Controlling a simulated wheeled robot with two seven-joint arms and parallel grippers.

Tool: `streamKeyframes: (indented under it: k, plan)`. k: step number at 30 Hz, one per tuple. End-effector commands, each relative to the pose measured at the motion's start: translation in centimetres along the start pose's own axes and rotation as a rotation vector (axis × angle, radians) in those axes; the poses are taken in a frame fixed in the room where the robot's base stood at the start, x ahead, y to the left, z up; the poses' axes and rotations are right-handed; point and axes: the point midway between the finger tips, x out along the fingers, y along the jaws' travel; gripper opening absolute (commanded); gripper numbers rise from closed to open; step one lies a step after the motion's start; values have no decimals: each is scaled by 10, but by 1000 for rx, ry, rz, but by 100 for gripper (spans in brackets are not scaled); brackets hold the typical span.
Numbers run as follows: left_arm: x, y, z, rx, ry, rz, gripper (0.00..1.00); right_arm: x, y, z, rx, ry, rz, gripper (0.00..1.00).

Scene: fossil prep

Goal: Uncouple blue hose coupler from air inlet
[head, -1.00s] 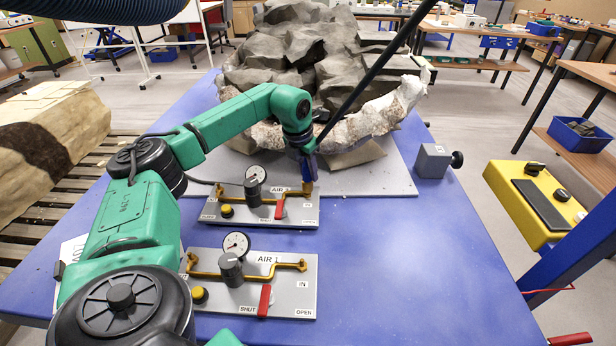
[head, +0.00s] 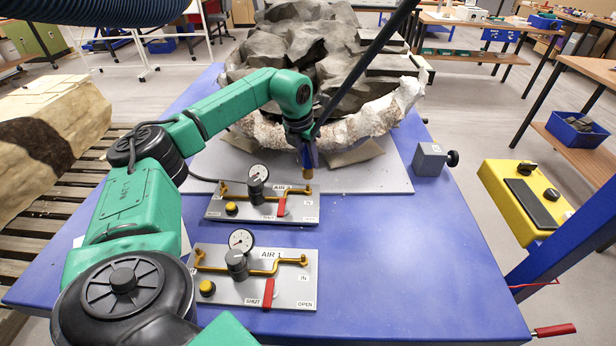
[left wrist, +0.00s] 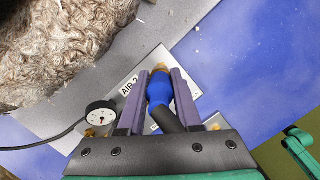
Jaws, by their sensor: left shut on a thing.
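My left gripper (head: 306,158) is shut on the blue hose coupler (left wrist: 159,92), which lies between its two purple fingers in the left wrist view. The coupler's brass tip (head: 307,173) points down past the fingertips, and its dark hose (head: 368,66) rises to the upper right. The AIR 2 panel (head: 222,211) lies below, with the air inlet (head: 308,189) at the right end of its brass pipe. The tip appears just above the inlet, with a small gap. The red lever (head: 281,207) is on the panel. My right gripper is not in view.
A second panel, AIR 1 (head: 225,291), lies nearer on the blue table (head: 400,270). The rock in its white jacket (head: 375,118) stands close behind the gripper. A grey block with a knob (head: 430,160) is to the right. The right part of the table is clear.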

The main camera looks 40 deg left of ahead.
Motion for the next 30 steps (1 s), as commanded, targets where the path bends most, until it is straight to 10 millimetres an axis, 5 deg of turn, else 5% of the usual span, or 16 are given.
streamKeyframes:
  k: [5, 17, 24, 25, 27, 30]
  plan:
    - [-2, 0, 0, 0, 0, 0, 0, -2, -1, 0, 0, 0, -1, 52]
    - [-49, 0, 13, 0, 0, -1, 0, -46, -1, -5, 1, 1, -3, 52]
    - [-48, 0, 12, 0, 0, -1, 0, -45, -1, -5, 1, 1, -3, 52]
    - [-48, 0, 12, 0, 0, -1, 29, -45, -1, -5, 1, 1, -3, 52]
    - [-48, 0, 12, 0, 0, -1, 2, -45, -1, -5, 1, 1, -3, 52]
    - [-48, 0, 12, 0, 0, -1, 0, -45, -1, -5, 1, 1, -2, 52]
